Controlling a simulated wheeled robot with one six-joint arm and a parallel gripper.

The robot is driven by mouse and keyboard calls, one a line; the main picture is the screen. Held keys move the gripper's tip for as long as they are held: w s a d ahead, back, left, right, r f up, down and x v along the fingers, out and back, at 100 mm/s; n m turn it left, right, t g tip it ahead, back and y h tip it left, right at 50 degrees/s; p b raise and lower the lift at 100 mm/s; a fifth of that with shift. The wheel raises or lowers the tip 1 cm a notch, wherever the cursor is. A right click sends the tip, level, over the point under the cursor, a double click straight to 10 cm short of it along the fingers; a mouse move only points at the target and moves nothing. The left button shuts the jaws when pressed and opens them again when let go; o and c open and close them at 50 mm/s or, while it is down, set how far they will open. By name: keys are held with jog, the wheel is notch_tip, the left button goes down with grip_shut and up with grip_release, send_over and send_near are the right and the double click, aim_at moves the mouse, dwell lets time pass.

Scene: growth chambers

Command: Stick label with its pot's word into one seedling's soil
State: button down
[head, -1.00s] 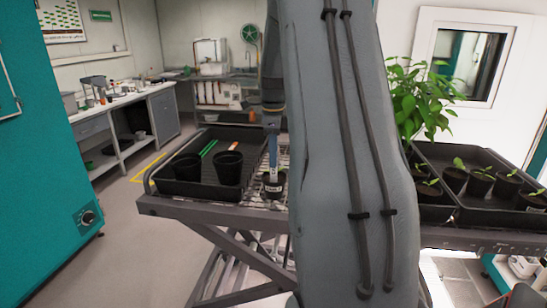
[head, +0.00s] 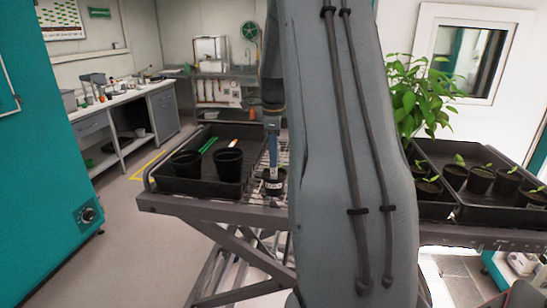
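My gripper (head: 273,160) points straight down over a small black pot (head: 274,188) on the wire-grid top between the two trays. A small white label (head: 274,172) sits at the fingertips, and the gripper appears shut on it. The label's lower end is at the pot's mouth; whether it is in the soil cannot be told. The pot carries a pale printed word, too small to read. A bit of green shows beside the fingers at the pot. My own arm hides the area right of the pot.
A black tray (head: 170,184) at left holds two dark pots (head: 228,166), green strips (head: 208,145) and an orange-white strip (head: 234,142). A right tray (head: 473,219) holds several potted seedlings (head: 480,179). A leafy plant (head: 418,95) stands behind. A teal cabinet (head: 65,160) is at far left.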

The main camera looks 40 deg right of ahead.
jog(key=shift+f, duration=0.6)
jog(key=c, duration=1.9)
grip_release()
jog(key=shift+r, duration=0.1)
notch_tip(320, 180, up, 7)
jog(key=b, duration=0.3)
jog(key=shift+r, duration=0.15)
notch_tip(320, 180, up, 8)
jog(key=p, duration=0.6)
jog(key=shift+r, duration=0.15)
